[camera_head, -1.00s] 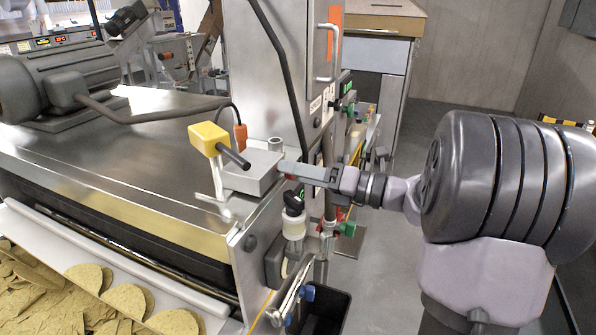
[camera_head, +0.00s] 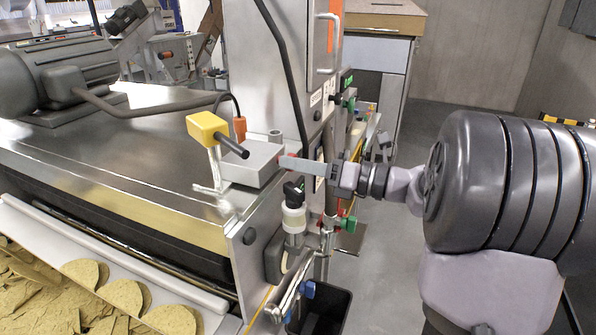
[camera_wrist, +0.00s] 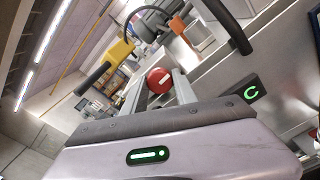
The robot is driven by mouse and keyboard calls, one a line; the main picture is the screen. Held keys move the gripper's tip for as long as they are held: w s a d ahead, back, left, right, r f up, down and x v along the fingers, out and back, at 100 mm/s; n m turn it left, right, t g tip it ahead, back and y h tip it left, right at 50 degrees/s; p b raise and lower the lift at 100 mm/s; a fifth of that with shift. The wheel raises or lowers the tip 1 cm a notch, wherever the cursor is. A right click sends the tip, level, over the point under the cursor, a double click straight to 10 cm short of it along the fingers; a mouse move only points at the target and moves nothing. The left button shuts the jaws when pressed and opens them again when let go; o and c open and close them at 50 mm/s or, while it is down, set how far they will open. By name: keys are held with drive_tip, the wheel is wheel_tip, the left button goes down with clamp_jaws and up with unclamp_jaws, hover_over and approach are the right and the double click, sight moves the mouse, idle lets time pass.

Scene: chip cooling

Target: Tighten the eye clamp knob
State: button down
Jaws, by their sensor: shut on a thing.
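The red knob (camera_wrist: 160,79) with a pale bar across its face sits between the two fingers of my gripper (camera_wrist: 162,84) in the wrist view. The fingers are shut on it. In the head view my gripper (camera_head: 286,163) reaches from the right to the side of a grey metal block (camera_head: 252,166); the knob is mostly hidden there. The yellow sensor eye (camera_head: 207,127) with a black barrel stands on a post beside the block. It also shows in the wrist view (camera_wrist: 119,51).
A steel cabinet column (camera_head: 270,60) with a black cable rises behind the block. Below my gripper are a white-bodied valve (camera_head: 294,218), pipes and a dark bin (camera_head: 325,312). Chips (camera_head: 70,300) lie at lower left. Grey floor is open behind my arm.

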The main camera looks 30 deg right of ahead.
drive_tip(key=n+b, duration=1.7)
drive_tip(key=b, duration=0.1)
drive_tip(key=shift+b, duration=0.3)
drive_tip(key=shift+n, duration=0.3)
drive_tip(key=c, duration=1)
unclamp_jaws()
drive_tip(key=shift+o, duration=0.2)
